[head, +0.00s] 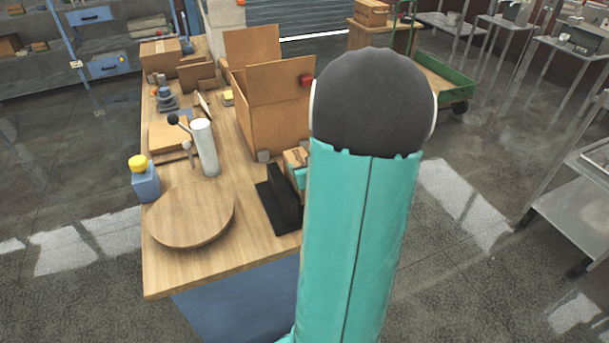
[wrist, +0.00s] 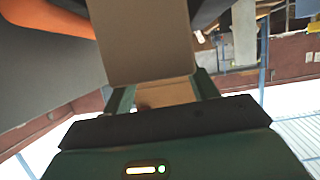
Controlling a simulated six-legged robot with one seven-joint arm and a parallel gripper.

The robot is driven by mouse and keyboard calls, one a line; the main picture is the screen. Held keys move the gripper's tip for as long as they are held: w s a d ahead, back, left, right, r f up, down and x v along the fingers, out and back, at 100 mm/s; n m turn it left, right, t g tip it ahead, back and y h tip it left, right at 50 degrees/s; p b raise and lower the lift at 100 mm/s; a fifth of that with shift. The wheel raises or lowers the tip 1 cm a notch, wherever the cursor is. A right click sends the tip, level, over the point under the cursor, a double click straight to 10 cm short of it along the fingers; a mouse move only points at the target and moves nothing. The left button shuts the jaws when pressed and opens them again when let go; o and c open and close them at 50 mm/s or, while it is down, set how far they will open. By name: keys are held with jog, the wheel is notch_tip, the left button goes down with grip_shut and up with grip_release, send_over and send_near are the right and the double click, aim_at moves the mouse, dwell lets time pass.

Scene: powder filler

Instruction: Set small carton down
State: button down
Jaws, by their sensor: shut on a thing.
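The small carton (head: 294,157) is a brown box in the head view, just left of my teal arm, which hides most of it. It is near the table's right edge, behind a black stand; I cannot tell whether it touches anything below. In the wrist view the carton (wrist: 145,40) shows as a plain tan panel reaching up out of the picture. My gripper (wrist: 163,92) is shut on it, one finger on each side. In the head view only a bit of teal, likely my gripper (head: 300,178), shows against the carton.
The wooden table (head: 245,262) holds a round wooden board (head: 190,215), a black stand (head: 278,200), a white cylinder (head: 205,148), a blue bottle with yellow cap (head: 146,182) and a large open box (head: 275,115). Some bare tabletop lies at the front. A green cart (head: 445,82) stands behind.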

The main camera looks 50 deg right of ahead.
jog(key=shift+d+f, duration=0.1)
jog(key=shift+f, duration=1.65)
jog(key=shift+f, duration=0.2)
jog(key=shift+c, duration=2.2)
grip_release()
jog(key=shift+r, duration=0.2)
jog(key=shift+s, duration=0.1)
